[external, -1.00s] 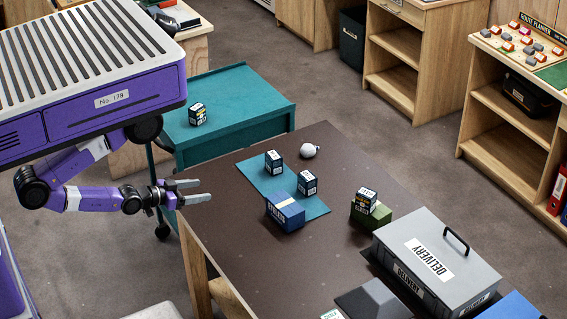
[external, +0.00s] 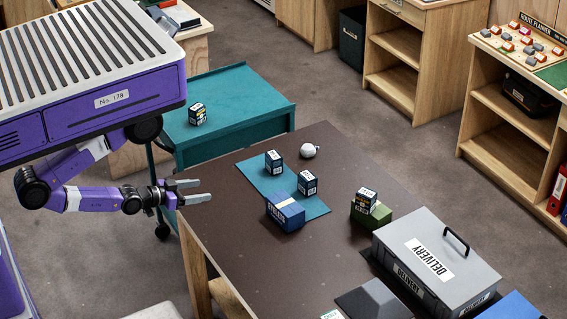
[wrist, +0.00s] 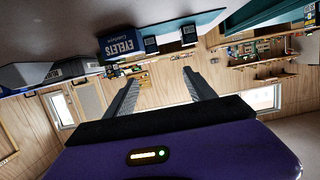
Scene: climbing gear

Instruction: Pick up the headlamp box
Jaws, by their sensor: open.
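Several small dark boxes with white labels are in view; I cannot read which one is the headlamp box. Two stand on the teal mat: a rear one (external: 274,162) and a front one (external: 307,183). Another dark box (external: 367,200) sits on a green box (external: 372,216), and one more (external: 197,114) stands on the teal cart. My gripper (external: 204,190) is open and empty at the table's left edge, left of and apart from all the boxes. In the wrist view its fingers (wrist: 160,90) are spread, with two small boxes (wrist: 151,44) (wrist: 189,34) beyond them.
A blue box marked EYELETS (external: 285,212) stands at the mat's (external: 318,208) front edge. A white round object (external: 309,150) lies behind the mat. A grey DELIVERY case (external: 415,250) fills the table's right. The brown table's (external: 265,265) front left is bare. The teal cart (external: 240,100) adjoins behind.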

